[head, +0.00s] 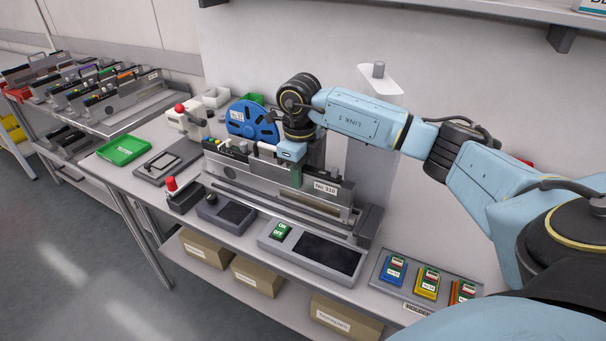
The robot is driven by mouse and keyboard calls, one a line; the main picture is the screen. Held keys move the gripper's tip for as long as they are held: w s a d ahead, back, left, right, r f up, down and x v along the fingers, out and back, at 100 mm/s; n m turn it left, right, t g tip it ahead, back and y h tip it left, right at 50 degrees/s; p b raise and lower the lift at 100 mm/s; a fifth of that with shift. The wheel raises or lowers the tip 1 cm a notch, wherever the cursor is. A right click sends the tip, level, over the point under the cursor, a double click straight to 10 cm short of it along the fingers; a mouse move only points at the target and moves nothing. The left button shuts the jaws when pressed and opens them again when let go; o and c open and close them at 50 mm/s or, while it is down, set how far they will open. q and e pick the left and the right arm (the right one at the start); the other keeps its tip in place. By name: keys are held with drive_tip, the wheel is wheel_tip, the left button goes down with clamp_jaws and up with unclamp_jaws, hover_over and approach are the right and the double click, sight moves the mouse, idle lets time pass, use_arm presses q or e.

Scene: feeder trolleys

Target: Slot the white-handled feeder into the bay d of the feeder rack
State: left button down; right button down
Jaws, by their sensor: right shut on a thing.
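My right gripper (296,178) reaches down over the rack and is shut on a grey feeder with a "No 310" label (325,187). The bay letters are too small to read. My left gripper is out of view.
A blue reel (251,121) stands behind the rack. In front are a switch box with a dark pad (313,254) and red-knobbed device (184,194). A tray of coloured holders (425,282) is at right. A trolley with more feeders (115,118) and a green tray (122,149) are left.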

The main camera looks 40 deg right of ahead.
drive_tip(key=shift+w+a, duration=0.15)
drive_tip(key=shift+w, duration=0.1)
drive_tip(key=c, duration=1.2)
unclamp_jaws()
drive_tip(key=shift+o, duration=0.2)
wheel_tip(320, 180, up, 14)
drive_tip(key=shift+f+p, duration=0.25)
drive_tip(key=shift+p, duration=0.1)
